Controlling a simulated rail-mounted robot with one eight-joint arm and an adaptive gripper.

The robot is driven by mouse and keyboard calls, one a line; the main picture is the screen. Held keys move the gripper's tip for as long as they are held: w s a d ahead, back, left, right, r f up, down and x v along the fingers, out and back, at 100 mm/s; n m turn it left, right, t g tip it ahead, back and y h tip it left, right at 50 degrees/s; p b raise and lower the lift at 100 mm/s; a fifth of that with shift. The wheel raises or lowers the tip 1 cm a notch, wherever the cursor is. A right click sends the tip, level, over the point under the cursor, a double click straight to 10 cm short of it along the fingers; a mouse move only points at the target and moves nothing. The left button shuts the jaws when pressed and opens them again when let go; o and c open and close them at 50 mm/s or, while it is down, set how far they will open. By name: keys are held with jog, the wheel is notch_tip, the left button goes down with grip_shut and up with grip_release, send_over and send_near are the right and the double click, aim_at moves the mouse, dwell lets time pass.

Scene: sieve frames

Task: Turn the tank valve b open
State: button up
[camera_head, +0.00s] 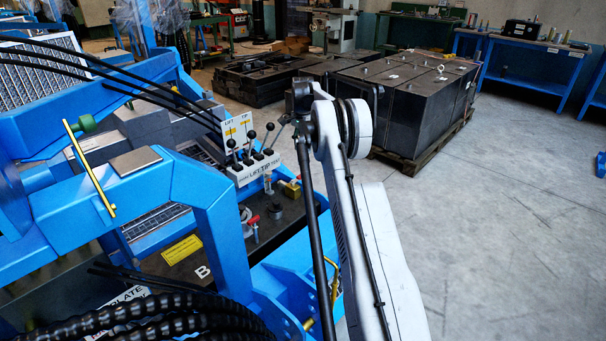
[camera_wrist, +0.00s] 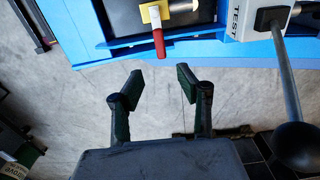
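In the wrist view a valve with a red handle (camera_wrist: 158,42) and a yellow body (camera_wrist: 150,12) sits at the edge of a blue frame, with a metal pipe at its right. My gripper (camera_wrist: 158,82) is open and empty below the handle, its two dark green fingers apart and not touching it. In the head view a red-handled valve (camera_head: 253,220) stands on the dark tank top (camera_head: 222,262) near a letter B. A yellow fitting (camera_head: 290,189) sits farther right. I cannot tell which one the wrist view shows. My gripper is not discernible in the head view.
A lever block (camera_head: 252,168) with several black-knobbed levers stands behind the valves; a lever knob (camera_wrist: 297,147) is close to my gripper's right in the wrist view. A blue frame (camera_head: 185,185) and black hoses surround the tank. Open floor (camera_head: 500,230) lies to the right.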

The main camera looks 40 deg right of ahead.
aim_at(303, 174)
notch_tip(303, 174, down, 12)
jog(key=b, duration=0.2)
jog(key=shift+b, duration=0.35)
grip_shut()
